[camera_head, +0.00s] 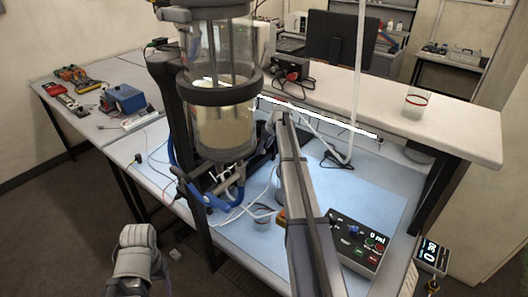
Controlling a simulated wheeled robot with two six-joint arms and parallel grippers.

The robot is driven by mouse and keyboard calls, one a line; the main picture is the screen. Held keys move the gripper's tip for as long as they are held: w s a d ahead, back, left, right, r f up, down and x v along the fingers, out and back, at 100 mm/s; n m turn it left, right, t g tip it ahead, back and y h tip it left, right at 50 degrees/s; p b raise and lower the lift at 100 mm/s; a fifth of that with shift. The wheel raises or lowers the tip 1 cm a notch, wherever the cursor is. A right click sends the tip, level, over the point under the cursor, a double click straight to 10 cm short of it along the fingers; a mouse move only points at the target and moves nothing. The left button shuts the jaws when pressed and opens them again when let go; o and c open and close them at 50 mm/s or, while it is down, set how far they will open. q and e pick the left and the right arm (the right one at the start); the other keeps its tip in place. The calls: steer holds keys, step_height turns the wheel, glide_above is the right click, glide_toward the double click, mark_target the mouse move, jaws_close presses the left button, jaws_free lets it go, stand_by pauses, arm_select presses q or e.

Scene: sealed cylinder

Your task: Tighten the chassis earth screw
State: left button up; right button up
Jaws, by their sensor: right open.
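A sealed clear cylinder (222,122) with dark end rings and pale contents stands upright on a dark post at the near edge of the bench. Blue hoses (232,195) and thin wires hang below it. I cannot make out the chassis earth screw or a screwdriver. My right arm reaches up from the bottom of the head view, and my right gripper (272,121) is at its far end, just right of the cylinder. It is open, small in the picture and partly hidden. Part of my left arm shows at the lower left, but its fingers do not.
A black control box (358,241) reading 0 ml sits on the blue bench mat (385,195). A timer (432,256) stands at the right. A raised shelf (450,122) holds a glass beaker (416,103). Tools and a blue device (122,98) lie on the left bench.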

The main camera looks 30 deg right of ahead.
jaws_close()
stand_by(0.5)
